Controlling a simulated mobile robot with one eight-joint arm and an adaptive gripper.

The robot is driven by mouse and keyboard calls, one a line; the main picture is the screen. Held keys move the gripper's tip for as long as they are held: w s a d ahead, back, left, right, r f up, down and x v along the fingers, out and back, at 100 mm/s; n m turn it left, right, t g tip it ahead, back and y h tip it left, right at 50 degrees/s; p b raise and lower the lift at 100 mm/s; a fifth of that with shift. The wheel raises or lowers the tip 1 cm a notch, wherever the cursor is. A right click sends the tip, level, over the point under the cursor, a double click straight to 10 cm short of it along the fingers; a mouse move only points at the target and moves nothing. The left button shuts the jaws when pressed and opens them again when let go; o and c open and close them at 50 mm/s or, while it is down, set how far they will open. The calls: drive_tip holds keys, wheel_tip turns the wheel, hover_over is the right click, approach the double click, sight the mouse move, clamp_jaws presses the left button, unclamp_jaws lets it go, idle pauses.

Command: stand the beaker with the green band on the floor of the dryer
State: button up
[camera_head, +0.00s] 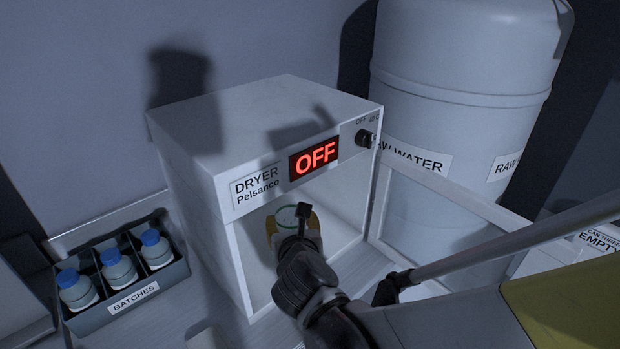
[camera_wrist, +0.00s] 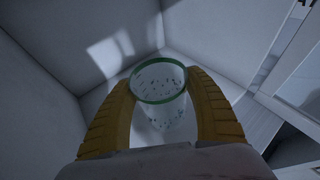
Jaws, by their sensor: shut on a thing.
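The dryer (camera_head: 207,185) is a white box marked "DRYER Pelsanco", with a red "OFF" display (camera_head: 315,156) and its front open. My gripper (camera_head: 290,226) reaches into its opening. In the wrist view my yellow fingers (camera_wrist: 163,112) are shut on a clear beaker (camera_wrist: 160,105) with a green band at its rim and dark specks in or on it. The beaker looks roughly upright inside the dryer; its green rim also shows in the head view (camera_head: 287,209). I cannot tell whether its base touches the dryer floor (camera_wrist: 95,98).
The dryer's door (camera_head: 450,188) stands open to the right, beside a large "RAW WATER" tank (camera_head: 465,90). A "BATCHES" rack (camera_head: 135,297) with three blue-capped bottles stands left of the dryer. An "EMPTY" label (camera_head: 598,240) is at the far right.

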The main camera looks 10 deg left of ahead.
drive_tip(key=shift+w+a+f+b, duration=0.25)
drive_tip(key=shift+a+f, duration=0.2)
drive_tip(key=shift+a, duration=0.2)
drive_tip(key=shift+w+a+f+b, duration=0.1)
drive_tip(key=shift+w+a+f, duration=0.1)
drive_tip(key=shift+a+f, duration=0.35)
drive_tip(key=shift+f+b, duration=1)
drive_tip(key=shift+f, duration=0.75)
drive_tip(key=shift+f, duration=0.25)
drive_tip(key=o, duration=1.3)
drive_tip(key=shift+r, duration=0.1)
drive_tip(key=shift+r, duration=0.3)
drive_tip(key=p+v, duration=0.3)
drive_tip(key=v, duration=0.9)
drive_tip(key=shift+f+p, duration=0.1)
drive_tip(key=shift+p, duration=0.2)
